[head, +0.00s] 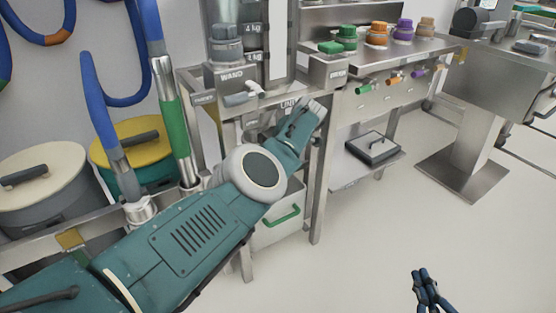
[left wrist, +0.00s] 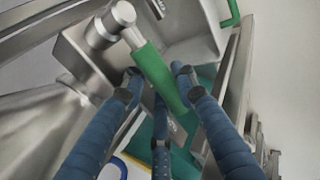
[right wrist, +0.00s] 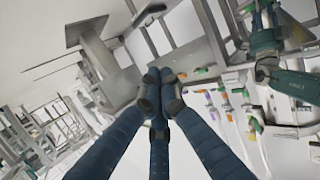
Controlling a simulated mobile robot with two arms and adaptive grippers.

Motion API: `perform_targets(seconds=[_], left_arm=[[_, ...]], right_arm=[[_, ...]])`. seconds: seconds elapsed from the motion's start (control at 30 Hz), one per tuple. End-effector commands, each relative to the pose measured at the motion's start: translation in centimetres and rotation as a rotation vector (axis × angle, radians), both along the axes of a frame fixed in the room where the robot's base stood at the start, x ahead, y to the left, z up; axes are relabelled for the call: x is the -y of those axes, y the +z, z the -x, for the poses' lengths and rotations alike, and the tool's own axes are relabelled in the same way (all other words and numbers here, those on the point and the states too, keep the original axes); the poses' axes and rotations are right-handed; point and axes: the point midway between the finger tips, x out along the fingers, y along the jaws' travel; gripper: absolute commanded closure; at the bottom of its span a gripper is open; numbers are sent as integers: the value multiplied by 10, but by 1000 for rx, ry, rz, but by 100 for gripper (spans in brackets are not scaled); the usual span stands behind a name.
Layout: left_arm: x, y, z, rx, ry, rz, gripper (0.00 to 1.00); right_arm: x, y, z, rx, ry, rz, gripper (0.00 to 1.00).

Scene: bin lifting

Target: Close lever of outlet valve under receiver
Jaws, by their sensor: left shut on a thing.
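In the left wrist view, the outlet valve (left wrist: 104,28) is a round metal body with a green lever (left wrist: 150,66) sloping down from it. My left gripper (left wrist: 162,80) has its blue fingers shut around the green lever. In the head view, the receiver (head: 246,38) is an upright column with kg labels above the steel stand. My left arm reaches under it and hides the valve and lever there; the left fingers cannot be made out. My right gripper (head: 424,275) hangs over clear floor, its fingertips together and empty in the right wrist view (right wrist: 161,80).
A bin with a green handle (head: 284,216) stands beneath the stand. A steel bench (head: 385,60) holds coloured capped jars (head: 404,29).

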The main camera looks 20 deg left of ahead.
Motion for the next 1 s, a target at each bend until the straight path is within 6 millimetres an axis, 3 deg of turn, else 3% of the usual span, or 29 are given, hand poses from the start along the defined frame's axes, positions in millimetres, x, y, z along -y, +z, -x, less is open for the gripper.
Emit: perform_targets(seconds=[0.03, 0.63, 0.67, 0.73, 1.0], left_arm=[[-4, 7, -4, 13, -4, -9, 100], [-4, 8, -4, 8, -4, -10, 100], [-4, 8, -4, 8, -4, -10, 66], [-4, 8, -3, 8, -3, -9, 52], [-3, 4, -1, 1, -1, -5, 52]], right_arm=[[-1, 3, -1, 15, 1, -4, 100], [-2, 11, -4, 48, 2, -11, 100], [-2, 11, -4, 48, 2, -11, 100], [-2, 11, -4, 47, 2, -12, 100], [-2, 11, -4, 48, 3, -13, 100]])
